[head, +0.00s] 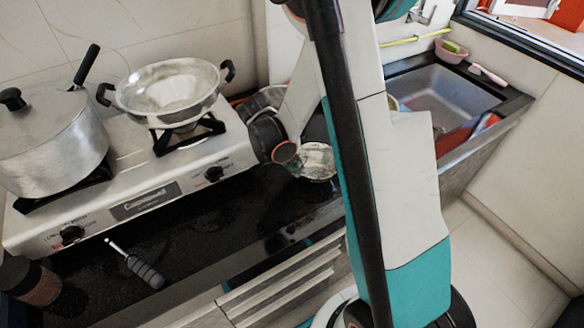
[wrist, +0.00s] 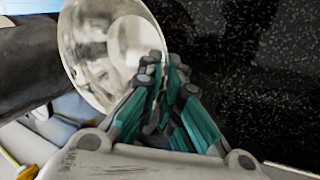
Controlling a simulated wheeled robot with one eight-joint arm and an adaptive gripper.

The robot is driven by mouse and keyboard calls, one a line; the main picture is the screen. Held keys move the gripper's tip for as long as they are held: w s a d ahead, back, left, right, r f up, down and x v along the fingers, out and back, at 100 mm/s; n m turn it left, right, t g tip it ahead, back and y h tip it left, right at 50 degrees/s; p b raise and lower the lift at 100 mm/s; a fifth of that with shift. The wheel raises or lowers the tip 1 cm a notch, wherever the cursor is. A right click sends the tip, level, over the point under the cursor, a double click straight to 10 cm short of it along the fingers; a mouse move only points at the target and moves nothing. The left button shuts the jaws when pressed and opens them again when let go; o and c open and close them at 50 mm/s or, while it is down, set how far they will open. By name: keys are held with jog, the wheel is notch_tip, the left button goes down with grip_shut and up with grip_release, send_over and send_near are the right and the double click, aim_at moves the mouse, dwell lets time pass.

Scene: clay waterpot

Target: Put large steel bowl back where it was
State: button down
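The large steel bowl (wrist: 95,45) is shiny and fills the upper left of the wrist view, tilted, with its inside facing the camera. My gripper (wrist: 165,78) has its teal and grey fingers close together at the bowl's right rim and appears shut on it. In the head view a shiny steel piece (head: 319,162), which looks like this bowl, shows over the dark counter (head: 225,235), right of the stove. My arm and column hide much of it and the gripper there.
The stove (head: 145,165) carries a lidded pot (head: 55,145) and a two-handled steel pan (head: 165,92). More steelware (head: 268,98) stands behind, partly hidden by my arm. A sink (head: 450,95) lies right. A black-handled utensil (head: 143,270) and a jar (head: 30,282) are at front left.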

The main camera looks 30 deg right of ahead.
jog(key=shift+f, duration=0.15)
jog(key=c, duration=1.8)
grip_release()
